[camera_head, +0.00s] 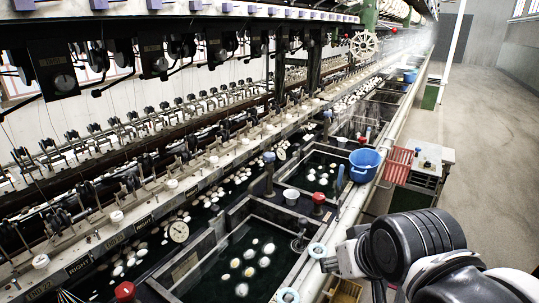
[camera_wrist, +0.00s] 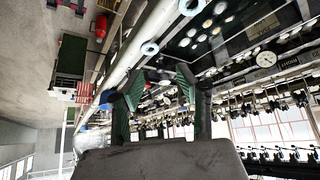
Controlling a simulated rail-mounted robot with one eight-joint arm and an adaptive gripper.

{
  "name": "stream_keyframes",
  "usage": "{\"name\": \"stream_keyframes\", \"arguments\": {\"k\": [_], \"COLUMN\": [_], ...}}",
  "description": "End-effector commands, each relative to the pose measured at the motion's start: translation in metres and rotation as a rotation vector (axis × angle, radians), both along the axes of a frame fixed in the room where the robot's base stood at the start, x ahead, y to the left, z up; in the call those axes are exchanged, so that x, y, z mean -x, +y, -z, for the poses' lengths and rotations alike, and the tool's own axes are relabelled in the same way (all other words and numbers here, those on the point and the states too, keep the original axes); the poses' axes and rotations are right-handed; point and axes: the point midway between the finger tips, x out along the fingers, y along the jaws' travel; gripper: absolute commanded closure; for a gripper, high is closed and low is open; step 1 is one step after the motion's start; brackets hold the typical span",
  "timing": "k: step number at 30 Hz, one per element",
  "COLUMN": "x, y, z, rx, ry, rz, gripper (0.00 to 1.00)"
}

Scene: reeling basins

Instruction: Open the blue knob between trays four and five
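Blue-topped knobs stand along the basins in the head view: one on a post (camera_head: 269,157) at the centre, another farther back (camera_head: 327,115). Pale blue ring-shaped handles lie on the near rail, one beside my arm (camera_head: 317,250) and one at the bottom edge (camera_head: 288,296). Two pale rings also show in the wrist view, one above the fingers (camera_wrist: 150,47) and one at the top (camera_wrist: 192,7). I cannot tell which knob lies between trays four and five. My gripper (camera_wrist: 158,82) is open, with nothing seen between its fingers. In the head view its fingers are not clearly visible.
Dark water basins (camera_head: 240,250) with floating white cocoons run beside the pale rail. Red knobs (camera_head: 319,199) stand among them. A blue tub (camera_head: 364,164) sits on the rail, near a red slatted rack (camera_head: 398,164) and a white-topped cabinet (camera_head: 432,158). The right floor is clear.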

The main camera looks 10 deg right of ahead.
Motion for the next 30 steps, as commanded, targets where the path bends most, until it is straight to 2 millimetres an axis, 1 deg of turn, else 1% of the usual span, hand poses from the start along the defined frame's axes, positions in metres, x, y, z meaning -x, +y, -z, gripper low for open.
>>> {"name": "stream_keyframes", "arguments": {"k": [1,4,8,11,15,17,21,26,27,30], "x": [0.000,-0.005,-0.025,-0.049,-0.086,-0.102,-0.141,-0.186,-0.198,-0.226], "y": [0.000,0.003,0.012,0.021,0.035,0.039,0.048,0.053,0.054,0.053], "z": [0.000,-0.001,-0.005,-0.009,-0.015,-0.016,-0.020,-0.022,-0.022,-0.022], "rx": [-0.001,-0.009,-0.039,-0.074,-0.125,-0.145,-0.189,-0.233,-0.241,-0.262], "ry": [0.000,-0.002,-0.010,-0.026,-0.062,-0.081,-0.135,-0.212,-0.234,-0.291], "rz": [-0.001,-0.011,-0.057,-0.110,-0.188,-0.219,-0.290,-0.361,-0.378,-0.415], "gripper": [0.59,0.46,0.46,0.46,0.46,0.46,0.46,0.46,0.46,0.46]}}
